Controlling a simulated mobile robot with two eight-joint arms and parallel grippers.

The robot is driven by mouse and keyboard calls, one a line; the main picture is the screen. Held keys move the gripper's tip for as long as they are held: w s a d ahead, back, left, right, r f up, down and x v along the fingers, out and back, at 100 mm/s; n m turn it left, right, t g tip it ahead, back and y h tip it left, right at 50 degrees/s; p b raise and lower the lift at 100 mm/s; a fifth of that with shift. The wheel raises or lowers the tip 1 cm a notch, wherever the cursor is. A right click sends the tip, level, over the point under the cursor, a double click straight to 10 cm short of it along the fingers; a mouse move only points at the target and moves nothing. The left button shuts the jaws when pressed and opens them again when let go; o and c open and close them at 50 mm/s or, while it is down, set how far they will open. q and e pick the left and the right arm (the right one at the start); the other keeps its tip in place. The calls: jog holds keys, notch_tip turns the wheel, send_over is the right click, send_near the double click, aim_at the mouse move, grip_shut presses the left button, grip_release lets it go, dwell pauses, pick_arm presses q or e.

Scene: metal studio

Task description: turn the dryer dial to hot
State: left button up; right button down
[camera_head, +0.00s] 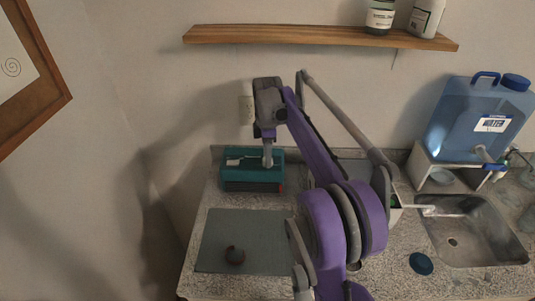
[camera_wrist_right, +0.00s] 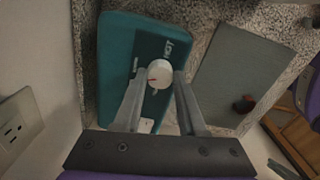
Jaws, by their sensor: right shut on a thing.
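The teal dryer (camera_head: 253,183) sits on the counter against the back wall. Its upper face also shows in the wrist view (camera_wrist_right: 118,50), with a round white dial (camera_wrist_right: 159,73) bearing a small red mark toward its lower left. My right gripper (camera_head: 267,160) reaches down onto the dryer from above. In the wrist view its two fingers (camera_wrist_right: 160,84) are shut on the dial, one on each side. In the head view the dial is hidden by the gripper.
A sink (camera_head: 480,240) and blue water container (camera_head: 470,120) are at the right. A wooden shelf (camera_head: 290,35) hangs above. A wall outlet (camera_wrist_right: 14,128) shows at left.

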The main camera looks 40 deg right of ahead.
jog(key=m, duration=0.4)
jog(key=shift+m, duration=0.3)
jog(key=m+p, duration=0.1)
jog(key=m, duration=0.4)
jog(key=shift+m, duration=0.3)
jog(key=m, duration=0.5)
pick_arm(q)
jog(key=shift+w+r, duration=0.25)
jog(key=shift+r, duration=0.3)
jog(key=shift+w+r, duration=0.2)
jog(key=shift+r, duration=0.3)
pick_arm(e)
jog(key=m, duration=0.5)
jog(key=shift+m, duration=0.3)
jog(key=shift+c, duration=2.4)
grip_release()
